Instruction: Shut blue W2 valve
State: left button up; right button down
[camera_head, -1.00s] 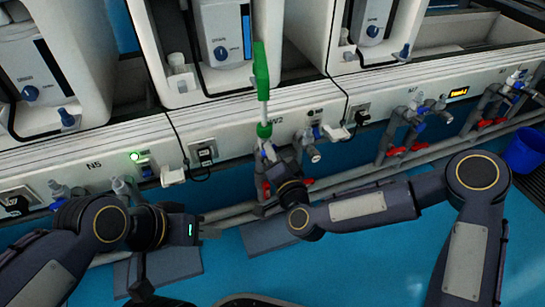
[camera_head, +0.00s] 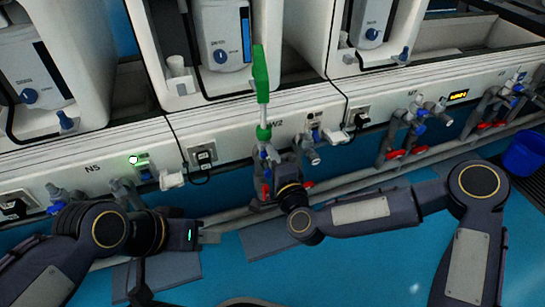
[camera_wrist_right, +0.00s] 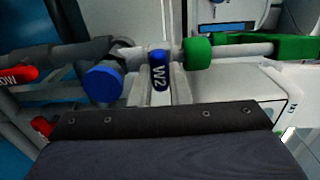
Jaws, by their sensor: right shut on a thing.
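The blue W2 valve handle (camera_wrist_right: 160,72) is in the middle of the right wrist view, with white W2 lettering. It lies between the two grey fingers of my right gripper (camera_wrist_right: 163,88), which is shut on it. In the head view my right gripper (camera_head: 268,158) is at the pipes below the W2 label (camera_head: 276,123), and the handle is too small to make out there. A green fitting (camera_wrist_right: 198,53) sits right beside the handle. My left gripper (camera_head: 207,236) is low, left of the valve and away from it; its fingers are not clear.
A green and white upright piece (camera_head: 261,80) rises above the W2 valve. A round blue knob (camera_wrist_right: 104,82) is left of the handle. Red handles (camera_head: 395,153) hang on other pipes to the right. A blue bucket (camera_head: 524,153) stands at far right. Blue floor below is mostly clear.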

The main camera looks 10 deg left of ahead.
jog(key=c, duration=1.4)
grip_release()
jog(key=shift+o, duration=0.2)
jog(key=p+v, duration=0.2)
jog(key=v, duration=0.5)
jog(key=shift+s+d, duration=0.3)
